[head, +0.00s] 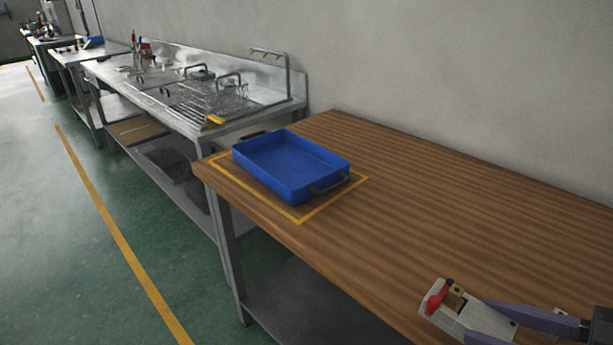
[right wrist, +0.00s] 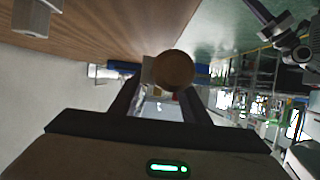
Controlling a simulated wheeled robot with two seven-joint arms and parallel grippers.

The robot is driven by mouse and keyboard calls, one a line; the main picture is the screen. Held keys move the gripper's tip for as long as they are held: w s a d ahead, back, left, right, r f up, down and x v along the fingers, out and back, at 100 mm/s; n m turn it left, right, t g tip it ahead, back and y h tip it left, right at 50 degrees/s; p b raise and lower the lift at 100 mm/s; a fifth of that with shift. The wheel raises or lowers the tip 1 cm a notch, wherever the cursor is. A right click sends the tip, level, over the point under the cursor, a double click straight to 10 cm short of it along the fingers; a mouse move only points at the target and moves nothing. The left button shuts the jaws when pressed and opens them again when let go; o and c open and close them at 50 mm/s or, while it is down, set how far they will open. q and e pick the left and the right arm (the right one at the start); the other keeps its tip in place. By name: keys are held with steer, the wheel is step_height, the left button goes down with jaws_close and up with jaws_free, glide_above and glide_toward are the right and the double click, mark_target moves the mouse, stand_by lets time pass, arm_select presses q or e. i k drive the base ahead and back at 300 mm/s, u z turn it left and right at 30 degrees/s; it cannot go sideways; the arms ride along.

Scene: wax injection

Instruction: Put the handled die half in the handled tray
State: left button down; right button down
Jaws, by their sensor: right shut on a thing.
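The handled tray (head: 275,168) is blue, empty and upright, with a dark grey bar handle at each end. It sits inside a yellow outline at the table's far left corner. My right gripper (head: 500,318) is at the lower right of the head view, shut on the handled die half (head: 448,312), a pale grey metal block with red and brass-coloured parts. The die half is well apart from the tray. In the right wrist view, a round brown end (right wrist: 174,70) shows between the fingers and hides part of the blue tray behind (right wrist: 201,69).
The wooden table (head: 420,190) is bare between tray and die half. A wall runs along its back. A steel bench (head: 170,85) with racks stands beyond. A grey block (right wrist: 36,14) and purple-and-dark parts, probably my left arm (right wrist: 293,42), show in the right wrist view.

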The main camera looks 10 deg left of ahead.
mark_target(289, 174)
steer(key=k, duration=0.5)
steer(key=u, duration=1.8)
steer(key=i, duration=1.5)
steer(key=z, duration=2.25)
steer(key=i, duration=0.55)
steer(key=u, duration=0.05)
